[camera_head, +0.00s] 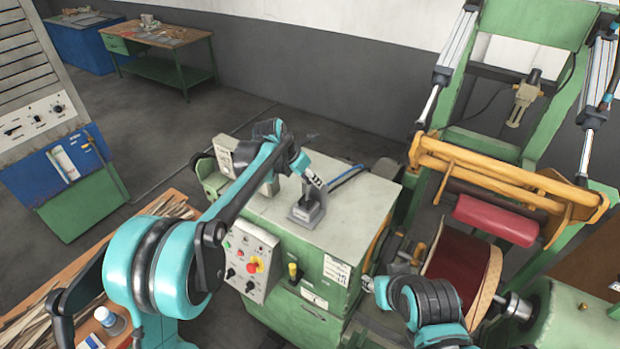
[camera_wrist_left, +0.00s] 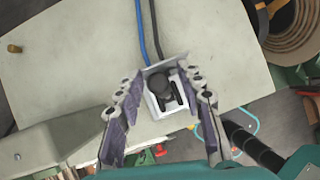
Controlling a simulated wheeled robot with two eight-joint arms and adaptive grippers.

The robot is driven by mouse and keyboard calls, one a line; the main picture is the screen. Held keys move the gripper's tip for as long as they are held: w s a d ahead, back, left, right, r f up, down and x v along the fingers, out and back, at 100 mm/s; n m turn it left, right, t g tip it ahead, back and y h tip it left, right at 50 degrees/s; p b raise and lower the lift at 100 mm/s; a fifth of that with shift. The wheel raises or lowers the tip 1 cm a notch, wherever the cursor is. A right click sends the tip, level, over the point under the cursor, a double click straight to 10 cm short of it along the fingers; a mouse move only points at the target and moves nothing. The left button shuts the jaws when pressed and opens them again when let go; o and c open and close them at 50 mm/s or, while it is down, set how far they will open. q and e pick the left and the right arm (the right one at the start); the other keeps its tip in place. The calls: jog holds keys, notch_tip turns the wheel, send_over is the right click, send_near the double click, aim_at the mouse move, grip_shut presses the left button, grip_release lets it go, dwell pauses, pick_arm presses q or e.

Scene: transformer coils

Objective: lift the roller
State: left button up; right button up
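The red roller (camera_head: 495,220) hangs below a yellow frame (camera_head: 500,180), above a dark red coil drum (camera_head: 462,268). A small control box (camera_head: 306,212) with a lever stands on top of the pale green cabinet (camera_head: 345,205). My left gripper (camera_head: 314,183) is just above this box. In the left wrist view the black lever knob (camera_wrist_left: 160,84) shows between the spread fingers of my left gripper (camera_wrist_left: 161,88), with nothing held. My right gripper (camera_head: 369,284) is by the cabinet's right front corner; its fingers are too small to read.
A control panel (camera_head: 248,262) with buttons is on the cabinet's front. Blue and black cables (camera_wrist_left: 143,35) run from the lever box. A wooden table (camera_head: 60,285) with a bottle is at left. The cabinet top around the box is mostly clear.

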pick_arm(q)
jog(key=v, duration=1.2)
jog(key=shift+f, duration=0.1)
jog(key=s+a+f+m+t+y+b, duration=0.1)
jog(key=s+a+f+m+b, duration=0.5)
jog(key=s+f+m+b, duration=0.3)
jog(key=s+a+f+m+t+y+b, duration=0.1)
jog(key=s+a+f+m+b, duration=0.4)
jog(key=f, duration=1.3)
jog(key=s+a+f+m+t+y+b, duration=0.1)
jog(key=s+a+f+m+b, duration=0.5)
jog(key=s+f+m+b, duration=0.6)
jog(key=s+f+y+b, duration=0.1)
jog(key=s+b, duration=0.3)
jog(key=b, duration=0.1)
jog(key=shift+s+a+f+m+y, duration=0.3)
jog(key=shift+s+a+f+m, duration=0.05)
jog(key=shift+m, duration=0.05)
